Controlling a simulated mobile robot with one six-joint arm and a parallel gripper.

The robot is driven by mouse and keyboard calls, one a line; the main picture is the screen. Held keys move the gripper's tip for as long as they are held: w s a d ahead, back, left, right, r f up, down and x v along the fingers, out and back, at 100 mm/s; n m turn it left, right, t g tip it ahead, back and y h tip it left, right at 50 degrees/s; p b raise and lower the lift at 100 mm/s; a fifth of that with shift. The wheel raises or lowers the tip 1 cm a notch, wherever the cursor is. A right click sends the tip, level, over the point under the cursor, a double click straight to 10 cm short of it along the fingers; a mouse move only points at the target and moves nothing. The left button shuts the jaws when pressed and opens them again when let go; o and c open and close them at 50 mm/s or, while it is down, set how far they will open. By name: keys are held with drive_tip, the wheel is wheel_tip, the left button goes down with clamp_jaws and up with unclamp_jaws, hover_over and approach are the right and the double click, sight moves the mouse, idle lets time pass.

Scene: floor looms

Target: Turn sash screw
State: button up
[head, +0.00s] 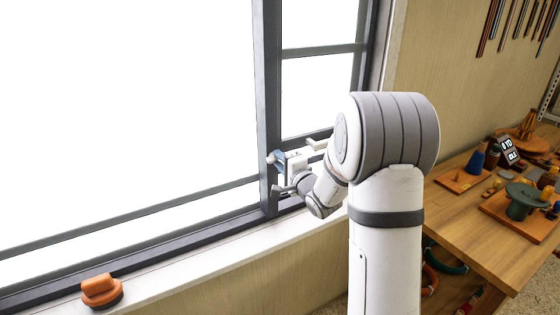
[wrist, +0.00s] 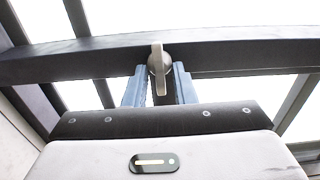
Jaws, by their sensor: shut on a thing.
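The sash screw (wrist: 157,66) is a pale metal wing-shaped knob on the dark window frame bar (wrist: 90,58). In the wrist view its flat wing stands about upright across the bar. My gripper (wrist: 159,80) has its two blue fingers on either side of the screw's lower part and is shut on it. In the head view my gripper (head: 276,174) reaches the dark upright of the window (head: 266,110) from the right, low down near the sill. There the screw cannot be clearly made out behind the fingers.
An orange handled object (head: 101,291) with a dark base sits on the pale window sill (head: 200,266) at the lower left. A wooden table (head: 455,240) at right holds a green lidded pot (head: 521,200) and several small things. The sill between is clear.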

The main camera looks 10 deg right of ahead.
drive_tip(key=shift+f, duration=0.1)
idle(0.4)
drive_tip(key=o, duration=0.7)
drive_tip(key=shift+c, duration=0.2)
drive_tip(key=b+v, duration=0.1)
drive_tip(key=v, duration=0.6)
drive_tip(key=shift+s, duration=0.35)
